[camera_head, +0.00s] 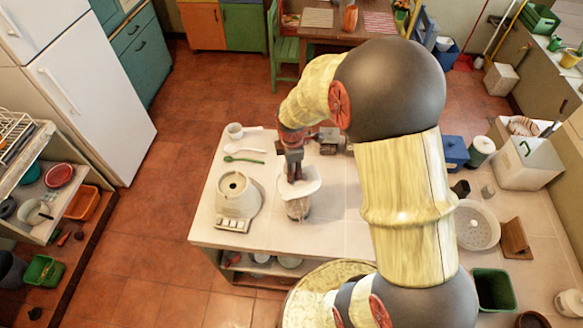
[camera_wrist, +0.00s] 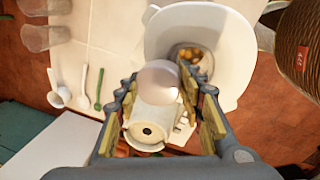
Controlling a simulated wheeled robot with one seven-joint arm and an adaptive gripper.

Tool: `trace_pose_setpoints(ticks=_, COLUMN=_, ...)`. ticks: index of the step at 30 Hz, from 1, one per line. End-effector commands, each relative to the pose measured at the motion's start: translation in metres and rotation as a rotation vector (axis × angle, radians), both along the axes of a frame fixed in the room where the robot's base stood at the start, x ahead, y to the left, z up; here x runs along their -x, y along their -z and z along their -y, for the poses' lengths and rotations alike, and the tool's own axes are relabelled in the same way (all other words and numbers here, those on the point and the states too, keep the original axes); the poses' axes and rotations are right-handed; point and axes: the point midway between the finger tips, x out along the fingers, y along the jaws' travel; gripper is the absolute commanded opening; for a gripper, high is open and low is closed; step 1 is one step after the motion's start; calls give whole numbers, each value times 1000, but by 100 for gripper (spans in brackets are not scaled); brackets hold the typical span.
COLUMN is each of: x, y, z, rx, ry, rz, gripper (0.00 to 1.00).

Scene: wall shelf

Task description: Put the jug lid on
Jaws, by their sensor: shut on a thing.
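My gripper (camera_head: 293,176) points down over the jug and is shut on a pale round piece, seemingly the jug lid (camera_wrist: 158,80), between its fingers (camera_wrist: 165,98). The jug (camera_head: 297,208) stands upright on the counter, with a wide white top and see-through lower part. In the wrist view, the jug's white top (camera_wrist: 228,62) lies beyond the held piece, with orange-brown bits showing inside. My gripper hides part of the top in the head view. I cannot tell whether the held piece touches the jug.
A white blender base (camera_head: 238,203) stands left of the jug. A colander (camera_head: 476,226), grater (camera_head: 515,238) and dark green bin (camera_head: 493,289) are to the right.

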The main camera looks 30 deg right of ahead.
Motion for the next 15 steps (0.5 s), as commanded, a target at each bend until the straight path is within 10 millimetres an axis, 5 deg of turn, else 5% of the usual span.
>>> trace_pose_setpoints(ticks=7, x=5, y=8, z=-1, rx=-2, ry=0, rz=-14, gripper=0)
trace_pose_setpoints(ticks=8, x=5, y=8, z=-1, rx=-2, ry=0, rz=-13, gripper=40)
trace_pose_setpoints(ticks=15, x=3, y=5, z=-1, rx=-1, ry=0, rz=-8, gripper=53)
